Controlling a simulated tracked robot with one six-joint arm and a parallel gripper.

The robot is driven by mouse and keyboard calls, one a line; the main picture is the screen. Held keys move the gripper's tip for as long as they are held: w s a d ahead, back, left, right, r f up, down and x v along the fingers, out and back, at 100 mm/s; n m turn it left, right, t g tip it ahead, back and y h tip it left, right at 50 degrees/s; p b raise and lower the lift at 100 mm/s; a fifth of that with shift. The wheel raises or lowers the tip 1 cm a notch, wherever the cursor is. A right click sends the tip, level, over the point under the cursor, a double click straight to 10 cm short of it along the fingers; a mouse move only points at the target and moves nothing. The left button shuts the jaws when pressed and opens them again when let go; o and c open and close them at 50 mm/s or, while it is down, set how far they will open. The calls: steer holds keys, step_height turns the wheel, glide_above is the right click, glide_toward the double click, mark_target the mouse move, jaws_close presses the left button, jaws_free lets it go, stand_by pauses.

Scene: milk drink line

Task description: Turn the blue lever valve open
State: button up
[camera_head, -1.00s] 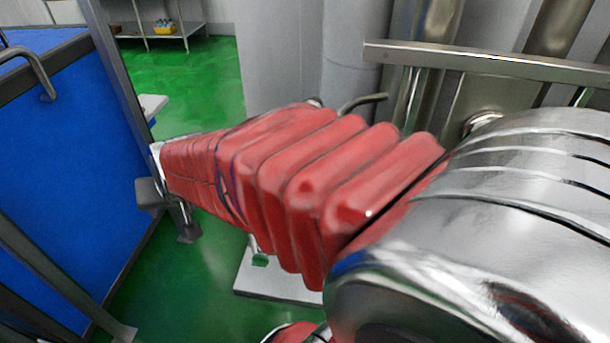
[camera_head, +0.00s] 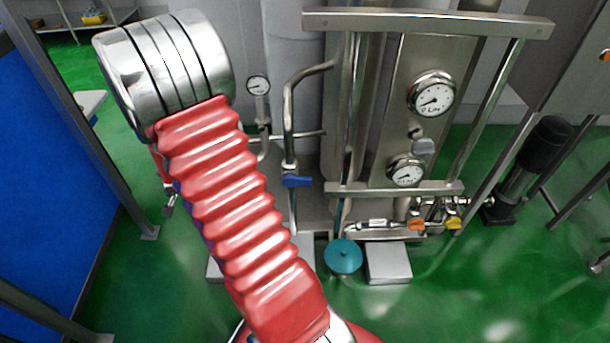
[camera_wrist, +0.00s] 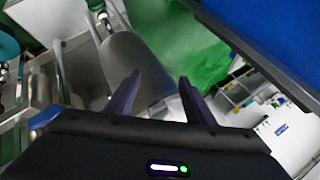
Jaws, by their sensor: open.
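The blue lever valve (camera_head: 297,181) is in the head view. Its blue handle lies about level on a thin upright steel pipe, left of the steel unit with gauges. My red-sleeved arm passes close on its left.
Two round gauges (camera_head: 432,94) sit on the steel unit. A teal round piece (camera_head: 342,256) is low in front, beside a grey block (camera_head: 389,263). Orange (camera_head: 416,224) and yellow handles are at lower right. A blue panel (camera_head: 50,170) stands left.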

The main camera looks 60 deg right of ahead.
steer(key=s+d+f+m+g+h, duration=0.1)
steer(key=s+d+f+m+h, duration=0.3)
steer(key=d+f, duration=0.65)
steer(key=m+g+h, duration=0.5)
steer(key=m+h, duration=0.4)
steer(key=m, duration=0.5)
glide_toward(297, 181)
steer(key=s+d+f, duration=0.2)
steer(key=s, duration=0.1)
steer(key=shift+w+d+r, duration=0.15)
steer(key=shift+d, duration=0.1)
steer(key=w+d, duration=0.1)
steer(key=d, duration=1.2)
steer(key=shift+d, duration=0.35)
steer(key=shift+w, duration=0.1)
